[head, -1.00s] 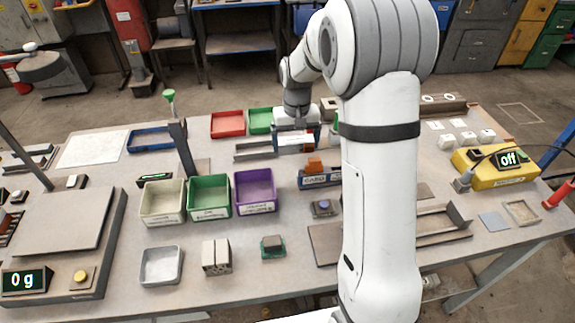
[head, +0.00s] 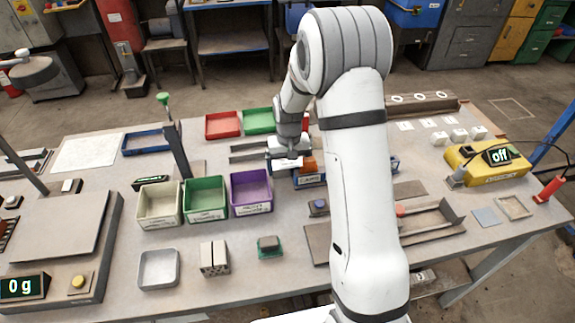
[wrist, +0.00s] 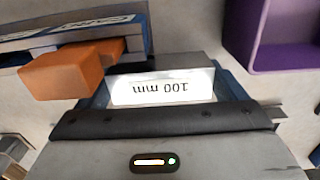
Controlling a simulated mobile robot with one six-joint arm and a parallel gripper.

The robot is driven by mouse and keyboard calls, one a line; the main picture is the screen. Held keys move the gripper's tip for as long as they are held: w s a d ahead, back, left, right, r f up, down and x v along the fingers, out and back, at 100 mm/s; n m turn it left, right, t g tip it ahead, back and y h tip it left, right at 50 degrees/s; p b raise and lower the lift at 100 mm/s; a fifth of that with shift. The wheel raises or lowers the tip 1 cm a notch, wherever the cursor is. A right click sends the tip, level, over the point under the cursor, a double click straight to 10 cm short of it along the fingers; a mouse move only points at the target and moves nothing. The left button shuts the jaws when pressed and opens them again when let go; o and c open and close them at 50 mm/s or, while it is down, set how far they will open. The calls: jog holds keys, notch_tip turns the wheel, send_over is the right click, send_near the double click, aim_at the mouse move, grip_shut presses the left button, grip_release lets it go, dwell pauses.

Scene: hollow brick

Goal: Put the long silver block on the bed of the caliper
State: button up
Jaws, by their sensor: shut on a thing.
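The long silver block (wrist: 160,89) is in my gripper (head: 287,152). Its white label reads "100 mm", upside down in the wrist view, and shows as a pale strip in the head view. My gripper's fingers are closed at its two sides. The caliper (head: 310,181) has a blue body and an orange part; in the wrist view its blue body (wrist: 22,57) and orange part (wrist: 68,72) lie at upper left, near the block. My arm hides part of the caliper in the head view. I cannot tell whether the block touches the caliper.
Purple (head: 252,208), green (head: 206,216) and cream (head: 160,218) bins stand left of and in front of my gripper. Grey rails (head: 245,158) lie behind them. Red (head: 222,125) and green (head: 259,122) trays are farther back. A small blue-topped box (head: 318,207) sits in front of the caliper.

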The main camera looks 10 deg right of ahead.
jog(key=o, duration=1.1)
jog(key=shift+f, duration=0.1)
